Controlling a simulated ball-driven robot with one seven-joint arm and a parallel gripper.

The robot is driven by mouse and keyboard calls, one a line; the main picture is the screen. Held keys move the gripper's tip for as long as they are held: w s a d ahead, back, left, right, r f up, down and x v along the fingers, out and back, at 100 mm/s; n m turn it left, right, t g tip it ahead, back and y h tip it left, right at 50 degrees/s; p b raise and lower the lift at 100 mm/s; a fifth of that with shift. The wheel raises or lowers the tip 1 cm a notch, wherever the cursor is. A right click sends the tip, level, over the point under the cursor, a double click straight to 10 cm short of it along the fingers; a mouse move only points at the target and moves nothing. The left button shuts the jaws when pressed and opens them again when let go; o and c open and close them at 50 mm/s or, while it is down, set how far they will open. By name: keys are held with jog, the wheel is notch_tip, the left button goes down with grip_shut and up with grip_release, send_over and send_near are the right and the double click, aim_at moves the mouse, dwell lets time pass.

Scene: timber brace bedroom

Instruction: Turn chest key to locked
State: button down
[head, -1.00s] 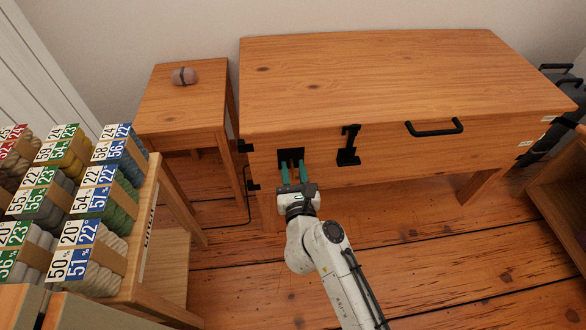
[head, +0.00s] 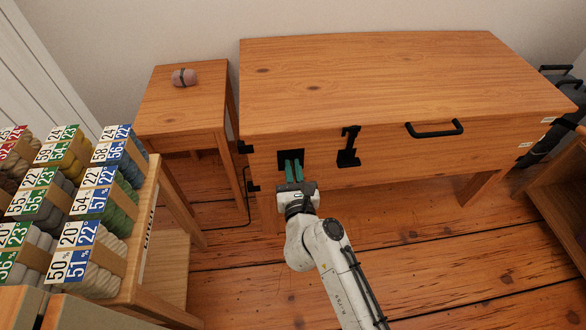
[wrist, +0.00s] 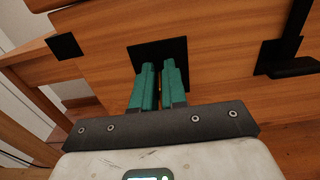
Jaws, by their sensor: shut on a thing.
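The wooden chest (head: 380,80) has a black lock plate (head: 290,155) on its front, toward the left end. My gripper (head: 293,170) is at this plate, its green fingers pointing at it and close together. In the wrist view my gripper (wrist: 158,75) has its fingertips in front of the black lock plate (wrist: 172,50), with a narrow gap between the fingers. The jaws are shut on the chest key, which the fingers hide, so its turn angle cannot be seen.
A black latch (head: 348,147) and a black handle (head: 435,129) are right of the plate. A small side table (head: 200,110) with a pink bundle (head: 184,77) stands left. A yarn rack (head: 145,215) is at the near left. Floor is clear below the chest.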

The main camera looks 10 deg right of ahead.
jog(key=shift+r+n, duration=0.1)
jog(key=shift+n, duration=0.2)
jog(key=n+p, duration=0.1)
jog(key=n, duration=0.1)
jog(key=n+p, duration=0.2)
jog(key=shift+a, duration=0.4)
jog(key=n+p, duration=0.1)
jog(key=n, duration=0.2)
jog(key=n+p, duration=0.2)
jog(key=n, duration=0.1)
jog(key=a+f+n+p, duration=0.1)
jog(key=n, duration=0.2)
jog(key=shift+p, duration=0.3)
jog(key=shift+f+n+p, duration=0.25)
jog(key=shift+n+p, duration=0.05)
jog(key=shift+n, duration=0.75)
jog(key=shift+f+n+p, duration=0.2)
jog(key=shift+n+p, duration=0.05)
jog(key=shift+n, duration=0.8)
jog(key=shift+f, duration=0.1)
jog(key=c, duration=1.3)
grip_release()
jog(key=shift+o, duration=0.2)
jog(key=shift+s, duration=0.1)
